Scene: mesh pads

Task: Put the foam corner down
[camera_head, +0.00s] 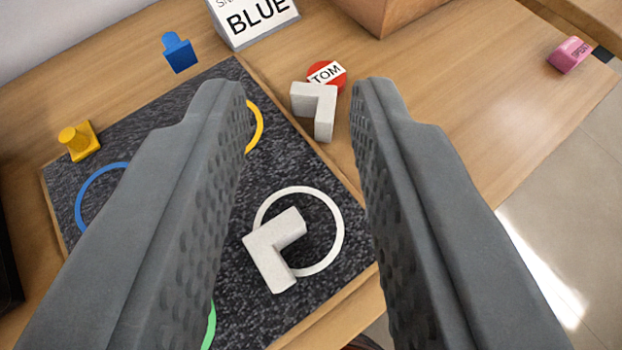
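A white L-shaped foam corner (273,252) lies on the dark mesh pad (330,235). It overlaps the lower left of a white ring (338,228) on the pad, partly inside it and partly outside. A second white L-shaped foam corner (318,108) is on the wooden table beyond the pad's edge, against or just in front of a red disc lettered "TOM" (328,75). My gripper (297,90) is open, its two grey fingers wide apart. Both corners show in the gap between the fingers, and neither touches a finger. The left finger hides part of the pad.
A yellow piece (80,140) and a blue piece (179,53) are at the left and back. A sign reading "BLUE" (255,20) and a brown box (380,12) stand at the back. A pink block (570,55) is far right. The table right of centre is clear.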

